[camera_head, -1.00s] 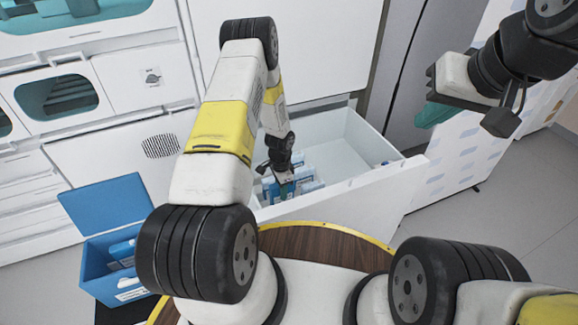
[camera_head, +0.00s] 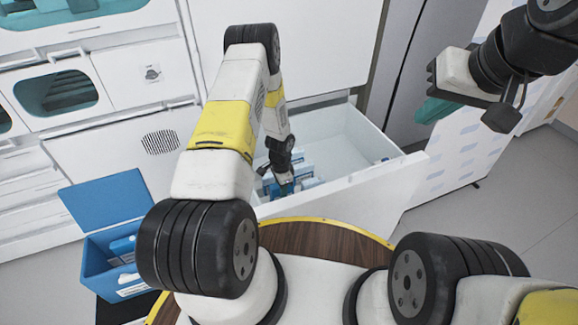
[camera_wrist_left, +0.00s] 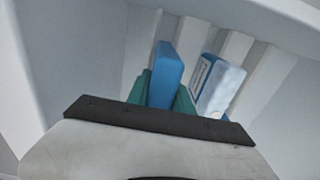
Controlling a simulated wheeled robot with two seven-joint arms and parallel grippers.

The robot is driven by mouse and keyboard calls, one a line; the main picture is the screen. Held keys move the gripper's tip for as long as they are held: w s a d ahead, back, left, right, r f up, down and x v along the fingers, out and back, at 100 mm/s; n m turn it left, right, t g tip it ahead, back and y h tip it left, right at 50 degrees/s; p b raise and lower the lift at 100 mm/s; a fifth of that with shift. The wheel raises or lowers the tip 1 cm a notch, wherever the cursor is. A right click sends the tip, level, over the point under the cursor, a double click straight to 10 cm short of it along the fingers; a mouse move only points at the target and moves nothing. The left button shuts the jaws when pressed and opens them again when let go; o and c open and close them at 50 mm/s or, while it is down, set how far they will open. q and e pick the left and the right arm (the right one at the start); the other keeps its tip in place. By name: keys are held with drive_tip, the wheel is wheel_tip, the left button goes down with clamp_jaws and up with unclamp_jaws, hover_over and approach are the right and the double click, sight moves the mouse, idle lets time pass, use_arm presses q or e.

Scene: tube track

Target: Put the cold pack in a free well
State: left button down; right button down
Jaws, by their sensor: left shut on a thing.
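My left gripper (camera_head: 285,186) reaches down into the open white drawer (camera_head: 388,202). In the left wrist view its green fingers (camera_wrist_left: 166,95) are shut on a blue cold pack (camera_wrist_left: 166,68), which stands on edge between them. White divider ribs (camera_wrist_left: 199,32) line the drawer beside the pack. Another pack, blue with a white label (camera_wrist_left: 222,90), sits just right of the held one. The lower ends of the fingers and the held pack's bottom are hidden. My right gripper (camera_head: 436,109) hangs at the upper right, away from the drawer; its finger gap is not clear.
An open blue box (camera_head: 96,262) with several packs inside stands at the lower left. A round brown wooden surface with a yellow edge (camera_head: 320,241) lies in front of the drawer. The drawer's right part is mostly empty. White cabinets (camera_head: 115,105) stand behind.

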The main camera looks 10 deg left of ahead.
use_arm(q)
drive_tip(key=shift+f, duration=0.1)
drive_tip(key=shift+f, duration=1.3)
drive_tip(key=shift+f, duration=0.4)
drive_tip(key=c, duration=1)
unclamp_jaws()
drive_tip(key=shift+c, duration=0.2)
drive_tip(key=shift+r, duration=3.9)
